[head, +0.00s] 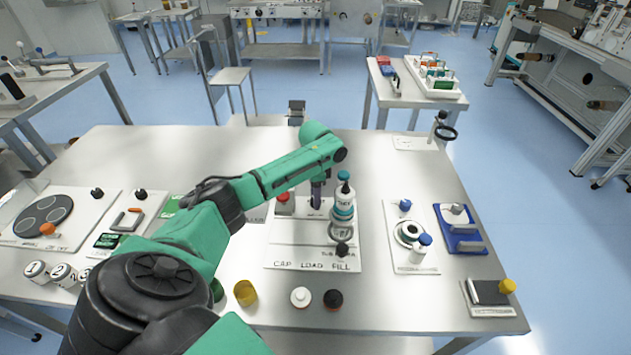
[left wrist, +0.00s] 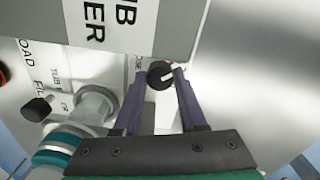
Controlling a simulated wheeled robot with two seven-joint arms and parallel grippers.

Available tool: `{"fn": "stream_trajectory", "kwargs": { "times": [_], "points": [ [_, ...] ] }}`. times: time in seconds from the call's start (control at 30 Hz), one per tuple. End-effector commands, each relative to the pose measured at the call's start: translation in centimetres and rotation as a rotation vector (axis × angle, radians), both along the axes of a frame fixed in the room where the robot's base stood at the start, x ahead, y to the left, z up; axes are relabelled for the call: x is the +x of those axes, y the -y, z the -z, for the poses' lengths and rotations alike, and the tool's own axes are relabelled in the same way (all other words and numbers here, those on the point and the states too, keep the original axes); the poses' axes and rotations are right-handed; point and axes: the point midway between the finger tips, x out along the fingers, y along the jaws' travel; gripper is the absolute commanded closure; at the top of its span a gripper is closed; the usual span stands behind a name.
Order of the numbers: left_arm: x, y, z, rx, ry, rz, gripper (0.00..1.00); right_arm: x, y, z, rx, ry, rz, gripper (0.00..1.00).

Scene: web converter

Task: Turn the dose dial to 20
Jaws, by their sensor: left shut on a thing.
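The dose dial (left wrist: 159,76) is a small round black knob with a white pointer mark, seen in the left wrist view on the tube filler. My left gripper (left wrist: 162,72) is shut on it, one dark finger on each side. The white pointer slants toward the right finger. The dial's scale numbers cannot be read, being partly behind the fingers. In the head view my left gripper (head: 317,193) reaches down beside the white and teal filler cylinder (head: 343,205), and the dial is hidden there. My right gripper is not in view.
A black lever knob (head: 342,249) stands by the CAP, LOAD, FILL labels on the filler's plate (head: 290,264); it also shows in the left wrist view (left wrist: 38,108). A red button (head: 284,198) is left of my gripper.

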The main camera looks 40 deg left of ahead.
Motion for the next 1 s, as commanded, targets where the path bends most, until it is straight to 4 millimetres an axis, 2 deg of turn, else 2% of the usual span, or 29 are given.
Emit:
{"fn": "stream_trajectory", "kwargs": {
  "times": [0.37, 1.0],
  "points": [
    [0.1, 0.0, -0.3, 0.000, 0.004, 0.091, 1.00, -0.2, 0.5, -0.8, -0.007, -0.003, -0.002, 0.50],
    [0.2, 0.1, -0.3, -0.001, 0.008, 0.560, 1.00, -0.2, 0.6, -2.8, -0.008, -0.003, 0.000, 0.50]
  ]
}}
